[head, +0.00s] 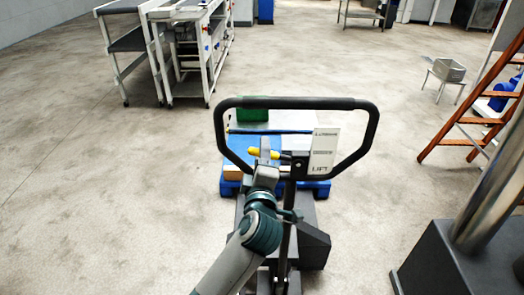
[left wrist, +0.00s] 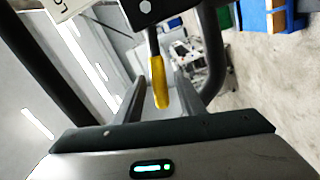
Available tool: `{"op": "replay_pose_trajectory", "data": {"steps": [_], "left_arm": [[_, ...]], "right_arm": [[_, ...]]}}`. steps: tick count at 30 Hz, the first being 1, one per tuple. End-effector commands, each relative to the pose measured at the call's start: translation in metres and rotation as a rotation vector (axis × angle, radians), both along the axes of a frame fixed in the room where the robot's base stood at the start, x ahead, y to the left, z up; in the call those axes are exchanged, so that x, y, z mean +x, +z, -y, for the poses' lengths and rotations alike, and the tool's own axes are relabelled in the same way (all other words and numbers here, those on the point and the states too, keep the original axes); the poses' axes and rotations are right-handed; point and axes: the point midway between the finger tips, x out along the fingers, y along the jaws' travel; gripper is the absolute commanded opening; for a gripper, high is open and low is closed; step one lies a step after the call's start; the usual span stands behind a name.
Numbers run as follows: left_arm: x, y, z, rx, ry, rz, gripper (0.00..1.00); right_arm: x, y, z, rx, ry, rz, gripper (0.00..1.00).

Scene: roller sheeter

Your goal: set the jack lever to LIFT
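The pallet jack's black handle loop (head: 372,125) stands in the middle of the head view. A white label plate (head: 323,150) on it reads LIFT at the bottom; its upper lines are too small to read surely. The yellow-gripped jack lever (head: 254,152) points left from the dark box beside the plate, nearly level with the plate's middle line. My left gripper (head: 265,147) is at the lever. In the left wrist view the yellow lever grip (left wrist: 159,82) lies between the two open fingers (left wrist: 157,100), with gaps beside it. My right gripper is not in view.
A blue pallet (head: 318,188) with a green box (head: 252,114) is behind the handle. A white-framed machine (head: 190,50) stands at the back left. A wooden ladder (head: 470,120) and a dark base with a metal post (head: 440,265) are at right. Floor at left is clear.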

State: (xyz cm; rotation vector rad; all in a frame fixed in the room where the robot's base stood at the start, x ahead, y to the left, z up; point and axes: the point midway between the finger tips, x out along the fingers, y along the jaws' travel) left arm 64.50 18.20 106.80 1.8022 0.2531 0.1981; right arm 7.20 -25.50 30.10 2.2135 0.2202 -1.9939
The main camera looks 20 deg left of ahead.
Motion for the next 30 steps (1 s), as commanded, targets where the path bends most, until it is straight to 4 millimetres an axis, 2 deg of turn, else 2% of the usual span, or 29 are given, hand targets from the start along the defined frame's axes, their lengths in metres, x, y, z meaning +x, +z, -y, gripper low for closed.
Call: {"op": "replay_pose_trajectory", "data": {"steps": [4,11,12,16,17,25,30], "left_arm": [[0.005,0.0,-0.001,0.0,0.0,-0.001,0.36],[0.005,0.0,-0.002,0.0,0.0,-0.001,0.36],[0.005,0.0,-0.002,0.0,0.0,-0.001,0.34],[0.005,0.0,-0.002,0.0,0.0,-0.001,0.02],[0.005,0.0,-0.002,0.0,0.0,-0.001,0.0],[0.005,-0.003,-0.002,-0.022,0.001,0.004,0.0],[0.004,-0.012,-0.004,-0.114,0.002,0.03,0.0]], "right_arm": [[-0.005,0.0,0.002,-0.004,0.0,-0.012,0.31],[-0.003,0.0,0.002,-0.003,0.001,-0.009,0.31],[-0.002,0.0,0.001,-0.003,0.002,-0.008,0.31],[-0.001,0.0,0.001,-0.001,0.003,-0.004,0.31],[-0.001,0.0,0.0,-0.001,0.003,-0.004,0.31],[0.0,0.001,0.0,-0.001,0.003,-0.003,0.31],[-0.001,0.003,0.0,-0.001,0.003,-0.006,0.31]]}}
